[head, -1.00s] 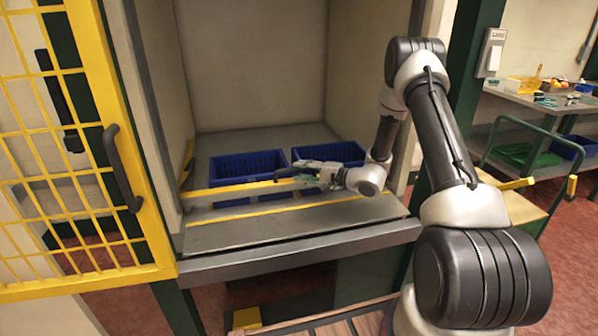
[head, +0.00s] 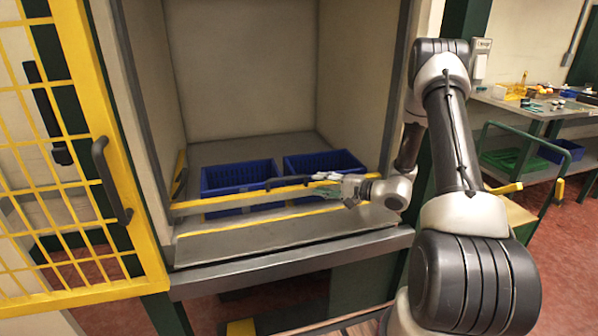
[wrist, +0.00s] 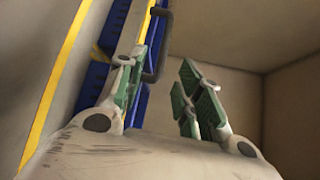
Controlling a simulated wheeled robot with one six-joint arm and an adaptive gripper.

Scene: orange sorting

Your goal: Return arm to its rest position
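My gripper (head: 300,185) is in front of the booth opening, held over the grey ledge and pointing left in the head view. In the wrist view my gripper (wrist: 160,90) has its two green-padded fingers spread apart, with nothing between them. My arm rises on the right side of the head view and bends down to the gripper.
Two blue crates stand inside the booth, a left crate (head: 238,174) and a right crate (head: 325,160). A yellow-edged rail (head: 225,196) runs in front of them. A yellow mesh door (head: 75,200) stands open at left. A green cart (head: 520,165) and side table (head: 540,108) are at right.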

